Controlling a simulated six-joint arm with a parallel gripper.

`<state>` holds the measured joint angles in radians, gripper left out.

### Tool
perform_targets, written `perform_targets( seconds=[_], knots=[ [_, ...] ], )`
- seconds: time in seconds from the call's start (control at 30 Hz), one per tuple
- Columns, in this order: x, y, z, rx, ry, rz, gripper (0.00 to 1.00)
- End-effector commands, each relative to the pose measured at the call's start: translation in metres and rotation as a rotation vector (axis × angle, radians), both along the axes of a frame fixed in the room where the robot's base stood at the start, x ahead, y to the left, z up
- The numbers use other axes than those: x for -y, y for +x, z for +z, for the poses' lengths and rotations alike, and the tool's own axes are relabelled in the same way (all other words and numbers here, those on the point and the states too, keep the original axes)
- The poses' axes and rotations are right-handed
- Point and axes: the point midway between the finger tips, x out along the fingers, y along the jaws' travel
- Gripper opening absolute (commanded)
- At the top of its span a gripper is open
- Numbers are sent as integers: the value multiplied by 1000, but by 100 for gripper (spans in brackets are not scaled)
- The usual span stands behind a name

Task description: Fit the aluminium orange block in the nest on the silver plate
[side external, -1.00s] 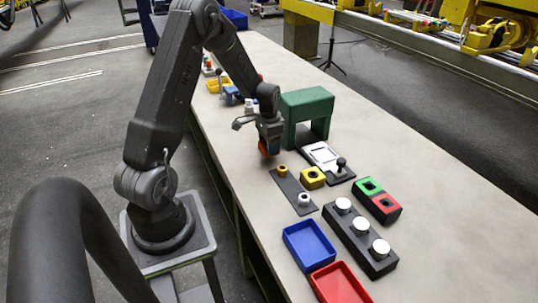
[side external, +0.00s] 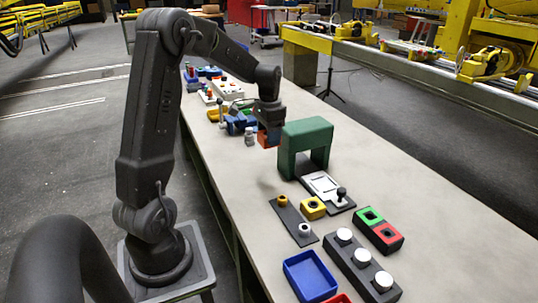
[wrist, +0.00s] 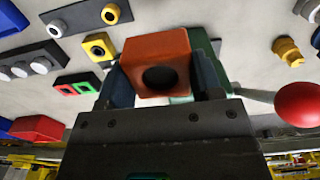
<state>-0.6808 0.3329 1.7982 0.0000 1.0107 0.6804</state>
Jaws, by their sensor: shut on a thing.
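My gripper (side external: 268,128) is shut on the orange block (side external: 264,140), which hangs above the table just left of the green arch in the side view. In the wrist view the orange block (wrist: 158,52) sits between my two fingers, with a dark round hole in the face towards the camera. The silver plate (side external: 322,186) lies on a dark base in front of the arch, with a pale frame-shaped nest and a black knob beside it. My gripper is apart from the plate. The wrist view hides most of the plate behind the block and gripper.
The green arch (side external: 306,132) stands close to the right of my gripper. A yellow block (side external: 313,208), a dark strip with two rings (side external: 293,221), a green-and-red box (side external: 379,230) and a blue tray (side external: 310,275) stand nearer. A red ball knob (wrist: 299,104) is near the gripper's right in the wrist view.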

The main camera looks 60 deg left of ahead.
Motion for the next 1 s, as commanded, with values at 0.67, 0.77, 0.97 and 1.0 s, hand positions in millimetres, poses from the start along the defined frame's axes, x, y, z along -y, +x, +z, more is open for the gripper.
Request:
perform_targets(
  seconds=[0.67,0.77,0.97,1.0],
  knots=[
    [46,107,34,2,0,-5,37],
    [59,125,34,2,0,-5,37],
    [85,155,31,2,0,-4,37],
    [87,157,26,-2,-1,-1,37]
  ],
)
